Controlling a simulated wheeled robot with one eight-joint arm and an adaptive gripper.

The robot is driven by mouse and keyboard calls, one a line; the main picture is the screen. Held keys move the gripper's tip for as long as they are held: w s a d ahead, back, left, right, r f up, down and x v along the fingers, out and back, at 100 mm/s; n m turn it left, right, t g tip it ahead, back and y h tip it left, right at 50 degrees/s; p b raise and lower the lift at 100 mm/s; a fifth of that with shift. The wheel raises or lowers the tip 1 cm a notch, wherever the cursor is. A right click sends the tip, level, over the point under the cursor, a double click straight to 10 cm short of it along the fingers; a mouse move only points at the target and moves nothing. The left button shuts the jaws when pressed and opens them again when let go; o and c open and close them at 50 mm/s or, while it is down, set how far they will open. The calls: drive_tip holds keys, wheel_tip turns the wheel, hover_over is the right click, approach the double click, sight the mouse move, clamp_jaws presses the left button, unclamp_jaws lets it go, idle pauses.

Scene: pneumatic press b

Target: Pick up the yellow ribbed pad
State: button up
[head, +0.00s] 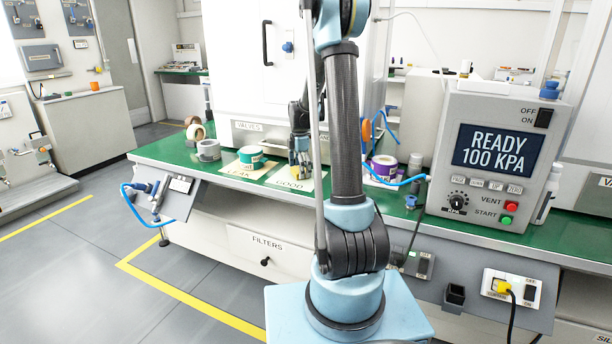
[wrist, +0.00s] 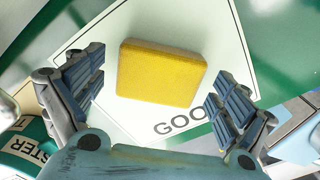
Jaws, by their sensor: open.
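The yellow pad (wrist: 162,73) is a rounded rectangular block lying on a pale card marked GOOD (wrist: 137,118), on the green bench top. Its top looks finely textured; I cannot make out ribs. My gripper (wrist: 155,93) is open above the card, one blue-grey finger to the left of the pad and one to the right, with visible gaps. The pad is not held. In the head view my gripper (head: 300,158) is over the GOOD card (head: 292,185), and the pad is mostly hidden there by the fingers.
A teal-and-white roll (head: 251,157) stands on the LEAK card (head: 233,168) left of my gripper, with a grey roll (head: 208,150) beyond. A purple roll (head: 384,167) and blue hose lie right of my arm. A control box (head: 497,155) reads READY 100 KPA.

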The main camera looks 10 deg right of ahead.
drive_tip(key=c, duration=1.2)
wheel_tip(320, 180, up, 10)
